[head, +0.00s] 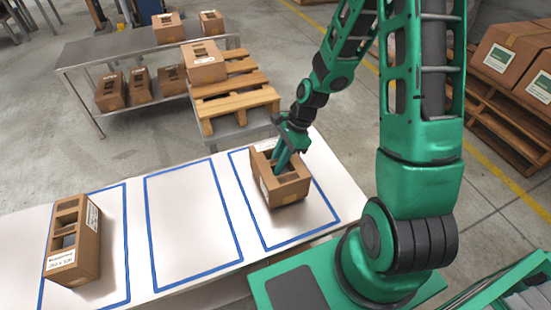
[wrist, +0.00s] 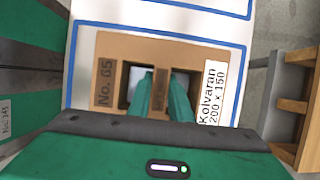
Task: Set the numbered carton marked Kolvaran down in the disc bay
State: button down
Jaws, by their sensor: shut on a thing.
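The Kolvaran carton (head: 291,192) is a brown box with openings in its top. In the wrist view the carton (wrist: 127,50) shows "No. 65" and a white label (wrist: 210,92) reading "Kolvaran 200 x 150". My gripper (head: 283,165) reaches into its top. In the wrist view my gripper's green fingers (wrist: 160,95) enter the openings either side of the middle bar and are shut on it. The carton is upright over the right-hand blue-outlined bay (head: 315,218). I cannot tell whether it touches the surface. No disc mark shows on any bay.
The middle bay (head: 190,225) is empty. Another labelled carton (head: 75,240) stands in the left bay (head: 117,270). Behind are a grey bench (head: 95,52) with several cartons and a pallet (head: 235,95) bearing one carton. More boxes on pallets (head: 505,120) stand at the right.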

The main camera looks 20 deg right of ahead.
jog(key=shift+f, duration=0.6)
jog(key=shift+f, duration=0.15)
jog(key=c, duration=1.5)
grip_release()
jog(key=shift+c, duration=0.2)
jog(key=v, duration=1)
jog(key=shift+d+r, duration=0.1)
jog(key=shift+r, duration=0.2)
